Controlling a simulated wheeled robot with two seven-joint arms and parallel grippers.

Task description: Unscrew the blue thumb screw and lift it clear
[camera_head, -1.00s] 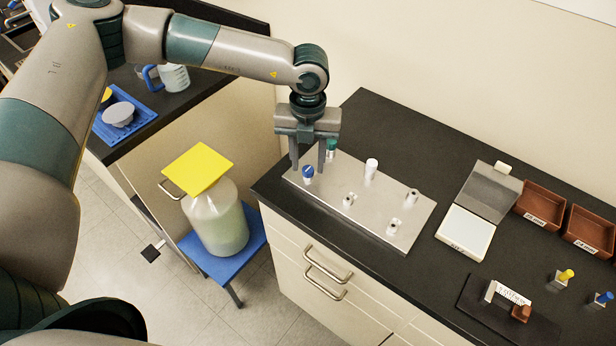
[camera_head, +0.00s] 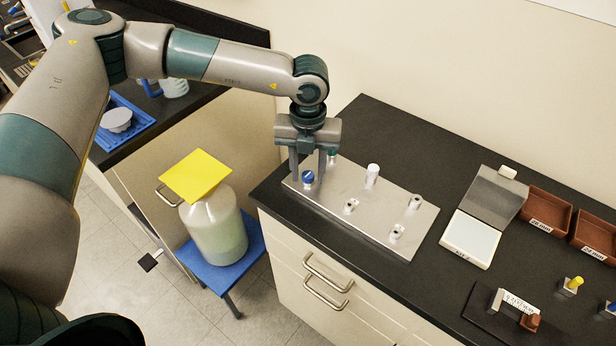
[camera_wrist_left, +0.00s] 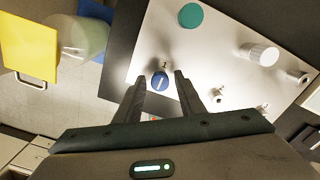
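The blue thumb screw (camera_head: 308,177) stands at the left end of the metal plate (camera_head: 335,205). I cannot tell whether either finger touches the head. A green-capped screw (camera_wrist_left: 190,15) and a white-capped one (camera_head: 372,175) stand on the same plate. The right gripper is not in view.
Metal posts (camera_head: 351,206) stand on the plate's right half. A scale-like device (camera_head: 470,238) and brown trays (camera_head: 545,211) lie to the right. A large bottle (camera_head: 215,225) under a yellow square (camera_head: 196,176) stands on a blue stool left of the bench.

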